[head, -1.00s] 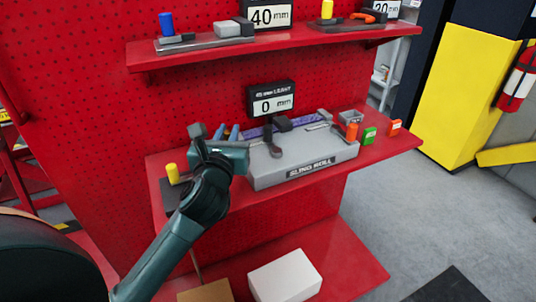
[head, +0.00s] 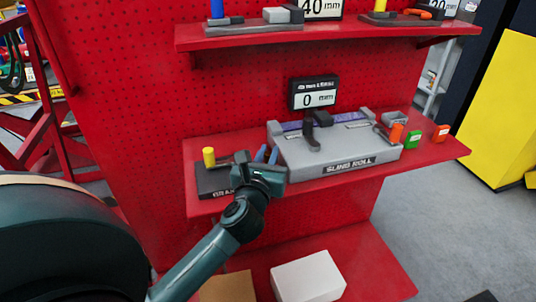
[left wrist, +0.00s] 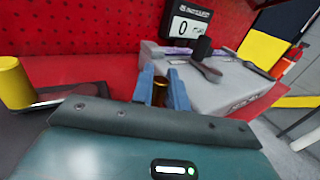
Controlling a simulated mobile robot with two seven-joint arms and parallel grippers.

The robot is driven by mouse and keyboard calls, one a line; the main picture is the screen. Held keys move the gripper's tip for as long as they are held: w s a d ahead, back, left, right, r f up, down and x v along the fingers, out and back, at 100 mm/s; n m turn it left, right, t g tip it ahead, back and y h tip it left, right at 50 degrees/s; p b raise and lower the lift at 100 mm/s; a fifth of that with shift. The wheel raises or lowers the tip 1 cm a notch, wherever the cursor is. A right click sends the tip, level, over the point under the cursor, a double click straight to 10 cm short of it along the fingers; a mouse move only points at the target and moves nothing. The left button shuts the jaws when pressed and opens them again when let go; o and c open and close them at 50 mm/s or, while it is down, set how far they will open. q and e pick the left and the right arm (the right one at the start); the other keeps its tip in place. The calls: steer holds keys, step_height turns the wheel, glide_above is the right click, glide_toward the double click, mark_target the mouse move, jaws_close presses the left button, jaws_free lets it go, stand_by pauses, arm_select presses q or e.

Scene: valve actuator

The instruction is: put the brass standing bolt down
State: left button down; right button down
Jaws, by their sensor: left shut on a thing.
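My left gripper (head: 267,154) has two blue fingers over the middle shelf, just left of the grey SLING ROLL unit (head: 338,156). In the left wrist view its fingers (left wrist: 162,90) are shut on a small brass-coloured piece, the brass standing bolt (left wrist: 159,94). Only a short part of the bolt shows between the fingers; its lower end is hidden by the gripper body. I cannot tell whether it touches the shelf. The bolt cannot be made out in the head view. My right gripper is not in view.
A yellow cylinder (head: 208,157) stands on a dark base (head: 212,181) left of the gripper. A 0 mm display (head: 313,94) stands behind the unit. Orange and green (head: 412,140) blocks are at right. The upper shelf (head: 330,34) overhangs; a white box (head: 307,277) sits below.

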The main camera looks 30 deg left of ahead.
arm_select(q)
steer(key=c, duration=1.4)
jaws_free()
steer(key=shift+r, duration=0.25)
steer(key=b+v, duration=0.2)
steer(key=v, duration=1)
steer(key=d+m+t+h, duration=0.4)
steer(key=d+m+h, duration=0.2)
steer(key=m, duration=1.1)
steer(key=s+d+f+m+g+h, duration=0.1)
steer(key=s+d+f+m+g, duration=0.1)
steer(key=f+m, duration=0.5)
steer(key=s+d+f+m+g+h, duration=0.2)
steer(key=s+d+f+m+g, duration=0.1)
steer(key=f+m, duration=0.4)
steer(key=s+d+f+m+g+h, duration=0.1)
steer(key=s+d+f+m+g, duration=0.1)
steer(key=f+m+g, duration=0.2)
steer(key=shift+s+d+f+m+g, duration=0.15)
steer(key=shift+f+m, duration=0.45)
steer(key=shift+m, duration=0.8)
steer(key=shift+s+f+m+g, duration=0.1)
steer(key=shift+f+m, duration=0.45)
steer(key=shift+m, duration=0.85)
steer(key=shift+s+d+f+m+g, duration=0.15)
steer(key=shift+f+m, duration=0.45)
steer(key=shift+m, duration=0.8)
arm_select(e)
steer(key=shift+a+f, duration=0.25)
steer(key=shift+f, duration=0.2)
